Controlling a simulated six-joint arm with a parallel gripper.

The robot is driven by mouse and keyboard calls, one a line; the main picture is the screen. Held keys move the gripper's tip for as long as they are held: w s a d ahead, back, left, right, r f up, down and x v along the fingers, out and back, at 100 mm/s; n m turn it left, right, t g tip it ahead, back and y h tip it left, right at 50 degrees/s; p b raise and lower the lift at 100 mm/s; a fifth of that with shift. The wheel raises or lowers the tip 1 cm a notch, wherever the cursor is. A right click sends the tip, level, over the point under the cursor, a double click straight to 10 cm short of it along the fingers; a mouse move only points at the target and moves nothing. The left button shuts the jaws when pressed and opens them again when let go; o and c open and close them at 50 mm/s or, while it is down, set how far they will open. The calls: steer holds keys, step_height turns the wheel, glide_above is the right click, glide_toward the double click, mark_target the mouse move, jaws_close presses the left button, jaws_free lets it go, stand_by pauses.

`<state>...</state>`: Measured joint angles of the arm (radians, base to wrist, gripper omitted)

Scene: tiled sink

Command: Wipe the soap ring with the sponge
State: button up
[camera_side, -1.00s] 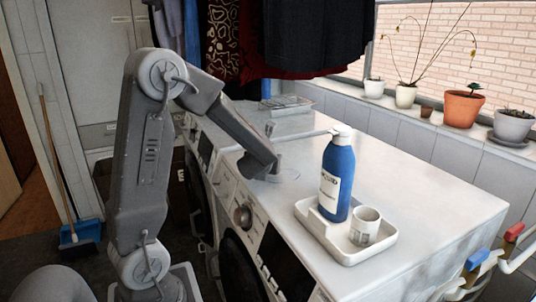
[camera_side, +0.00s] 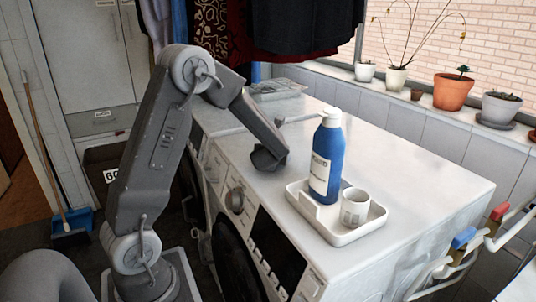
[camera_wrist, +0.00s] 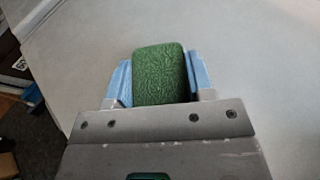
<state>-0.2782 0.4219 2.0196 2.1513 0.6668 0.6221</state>
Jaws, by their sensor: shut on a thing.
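My gripper (camera_wrist: 162,72) is shut on a green textured sponge (camera_wrist: 160,78), held between its two blue fingers in the wrist view. Pale worktop (camera_wrist: 255,60) lies around the sponge; I cannot tell whether they touch. In the side view my arm reaches down to the worktop (camera_side: 415,165), left of the blue bottle. The dark wrist hides the fingers and sponge there. No soap ring can be made out now in either view.
A blue bottle (camera_side: 325,160) and a white cup (camera_side: 355,207) stand in a white tray (camera_side: 338,238) right of my gripper. A thin grey spout (camera_side: 300,119) lies behind. Plant pots (camera_side: 453,92) line the sill. Worktop right of the bottle is clear.

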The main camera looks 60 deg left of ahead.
steer(key=shift+w+f, duration=0.1)
steer(key=shift+w, duration=2.25)
steer(key=shift+s, duration=5.1)
steer(key=shift+s+a, duration=0.2)
steer(key=shift+s, duration=0.05)
steer(key=shift+w+a, duration=0.2)
steer(key=shift+a, duration=0.05)
steer(key=shift+w+d, duration=0.1)
steer(key=shift+w, duration=5.15)
steer(key=shift+s, duration=5.45)
step_height(320, 180, up, 8)
